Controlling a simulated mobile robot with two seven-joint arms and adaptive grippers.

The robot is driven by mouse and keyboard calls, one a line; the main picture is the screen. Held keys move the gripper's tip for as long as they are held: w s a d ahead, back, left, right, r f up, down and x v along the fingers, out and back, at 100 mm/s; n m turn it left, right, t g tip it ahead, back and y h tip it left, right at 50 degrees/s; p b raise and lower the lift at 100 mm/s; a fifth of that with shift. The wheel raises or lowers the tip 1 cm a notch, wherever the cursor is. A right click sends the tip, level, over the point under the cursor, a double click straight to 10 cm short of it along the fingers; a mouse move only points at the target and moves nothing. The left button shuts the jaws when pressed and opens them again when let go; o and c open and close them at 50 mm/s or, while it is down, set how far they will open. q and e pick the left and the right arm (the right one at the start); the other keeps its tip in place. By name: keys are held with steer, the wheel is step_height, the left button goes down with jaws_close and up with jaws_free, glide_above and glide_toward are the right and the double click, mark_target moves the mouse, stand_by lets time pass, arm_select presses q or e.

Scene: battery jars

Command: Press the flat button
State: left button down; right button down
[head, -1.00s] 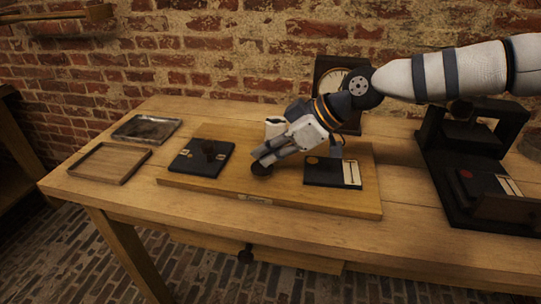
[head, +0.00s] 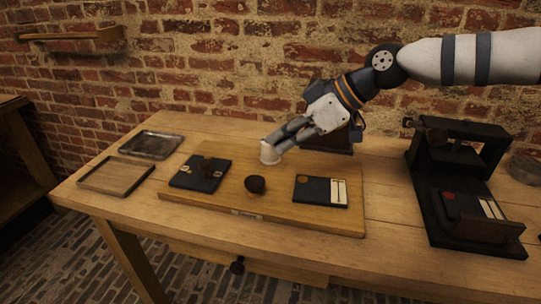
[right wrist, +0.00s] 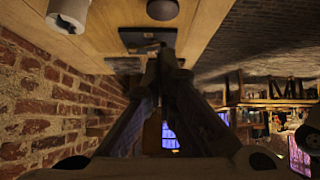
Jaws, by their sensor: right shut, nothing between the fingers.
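On the wooden board (head: 225,206) stand a dark round knob-like button (head: 255,185) and, behind it, a short white cylinder (head: 269,155). Both also show in the right wrist view, the dark button (right wrist: 162,9) at the top and the white cylinder (right wrist: 70,14) at the top left. I cannot tell for sure which piece is the flat button. My right gripper (head: 274,143) is shut and empty. Its fingertips are at or just above the white cylinder in the picture; contact cannot be told. The dark button is uncovered. My left gripper is not in view.
A dark plate with a latch-like piece (head: 200,174) lies on the board's left, and a dark plate with a gold disc and pale strips (head: 320,191) on its right. Two trays (head: 116,176) (head: 151,145) lie at the left. A black press-like frame (head: 428,190) stands right.

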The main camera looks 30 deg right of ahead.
steer(key=shift+v, duration=1.3)
steer(key=shift+w+d+f, duration=0.1)
steer(key=shift+d, duration=0.1)
